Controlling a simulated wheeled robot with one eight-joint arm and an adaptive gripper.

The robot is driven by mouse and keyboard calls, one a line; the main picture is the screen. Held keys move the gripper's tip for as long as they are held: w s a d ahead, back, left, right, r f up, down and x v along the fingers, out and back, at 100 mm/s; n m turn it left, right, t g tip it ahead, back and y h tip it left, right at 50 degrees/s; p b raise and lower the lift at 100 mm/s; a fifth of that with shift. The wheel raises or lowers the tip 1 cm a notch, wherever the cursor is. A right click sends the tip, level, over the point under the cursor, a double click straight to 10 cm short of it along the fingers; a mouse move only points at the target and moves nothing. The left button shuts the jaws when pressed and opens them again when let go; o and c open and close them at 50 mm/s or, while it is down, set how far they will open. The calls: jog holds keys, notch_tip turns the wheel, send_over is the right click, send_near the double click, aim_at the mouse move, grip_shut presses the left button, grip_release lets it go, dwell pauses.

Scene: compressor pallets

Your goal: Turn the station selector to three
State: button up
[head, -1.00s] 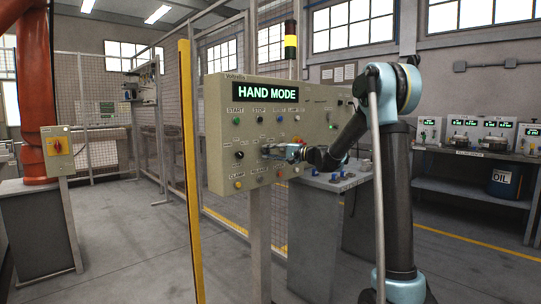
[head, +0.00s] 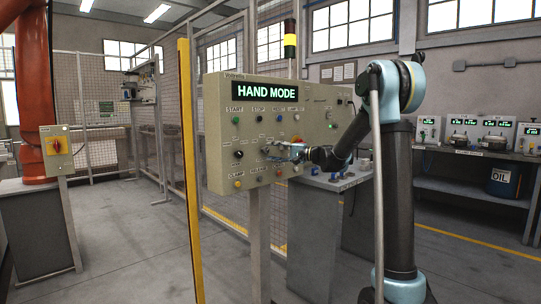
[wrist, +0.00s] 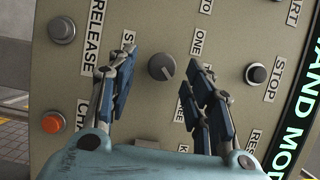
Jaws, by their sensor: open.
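The grey control panel (head: 215,177) reads HAND MODE on its display. In the wrist view the panel appears turned on its side. A round grey selector knob (wrist: 161,67) with a pale pointer mark sits near the label ONE, with other labels partly covered by my fingers. My gripper (wrist: 160,88) is open, with one finger on each side of the knob in that view. I cannot tell whether the fingers touch it.
A black knob (head: 238,154) and several push buttons surround the gripper on the panel. A yellow post (head: 188,170) stands left of the panel, before mesh fencing. A bench with instruments (head: 465,158) is at the right. Open floor lies at the left.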

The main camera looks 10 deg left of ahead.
jog(key=v, duration=0.9)
jog(key=shift+d, duration=0.35)
jog(key=shift+s+f, duration=0.1)
jog(key=s+d+f+n+g+h, duration=0.1)
jog(key=s+d+f+h, duration=0.2)
jog(key=s, duration=0.4)
jog(key=s+d+f+h, duration=0.2)
jog(key=s+f, duration=0.3)
jog(key=s, duration=0.3)
jog(key=s+d+f+n+g+h, duration=0.1)
jog(key=s+d+f+h, duration=0.2)
jog(key=s, duration=0.4)
jog(key=s+d+f+h, duration=0.4)
jog(key=s+d+f, duration=0.5)
jog(key=s, duration=0.2)
jog(key=s+d+f+n+h, duration=0.1)
jog(key=s+d+f+h, duration=0.4)
jog(key=s+d+f, duration=0.4)
jog(key=shift+s+f, duration=0.15)
jog(key=shift+s, duration=1.05)
jog(key=shift+d, duration=0.1)
